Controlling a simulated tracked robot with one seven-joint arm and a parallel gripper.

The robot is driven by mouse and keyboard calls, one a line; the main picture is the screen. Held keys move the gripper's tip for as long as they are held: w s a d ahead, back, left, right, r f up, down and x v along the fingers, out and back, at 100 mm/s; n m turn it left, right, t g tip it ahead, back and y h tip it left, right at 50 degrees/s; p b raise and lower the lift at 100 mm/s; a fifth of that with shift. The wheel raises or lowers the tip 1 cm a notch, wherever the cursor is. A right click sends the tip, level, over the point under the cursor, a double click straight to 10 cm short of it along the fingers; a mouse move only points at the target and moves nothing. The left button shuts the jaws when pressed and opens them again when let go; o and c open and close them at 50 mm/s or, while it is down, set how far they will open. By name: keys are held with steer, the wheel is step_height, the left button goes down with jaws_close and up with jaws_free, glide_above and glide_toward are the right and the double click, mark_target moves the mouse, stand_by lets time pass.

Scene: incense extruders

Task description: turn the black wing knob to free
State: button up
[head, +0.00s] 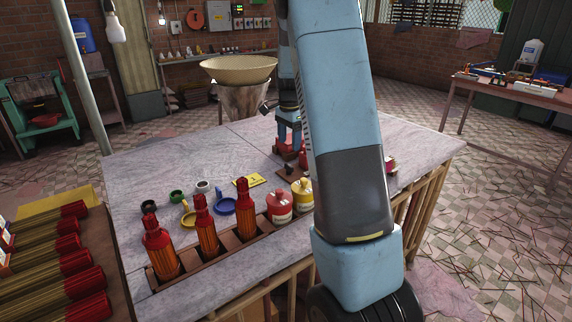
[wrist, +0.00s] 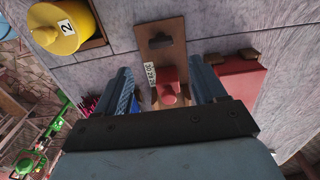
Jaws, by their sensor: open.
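A dark, knob-like shape (wrist: 160,41), probably the black wing knob, sits on a narrow brown board (wrist: 174,24) in the wrist view. In the head view a small black piece (head: 289,169) shows on a brown base beside my arm. My gripper (wrist: 164,88) is open, with one blue finger on each side of a red part (wrist: 169,92) on the board. I cannot tell whether the fingers touch that part. The dark shape lies beyond the fingertips, apart from them. In the head view my gripper (head: 289,133) is above the red parts, partly hidden by my arm.
A yellow pot (head: 302,194) and a red pot (head: 279,207) stand near the knob. Several red bottles (head: 204,227) stand in a wooden rack at the front. The table's left rear is bare.

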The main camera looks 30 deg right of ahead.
mark_target(289, 165)
step_height(289, 165, down, 9)
steer(key=shift+f, duration=0.15)
stand_by(0.4)
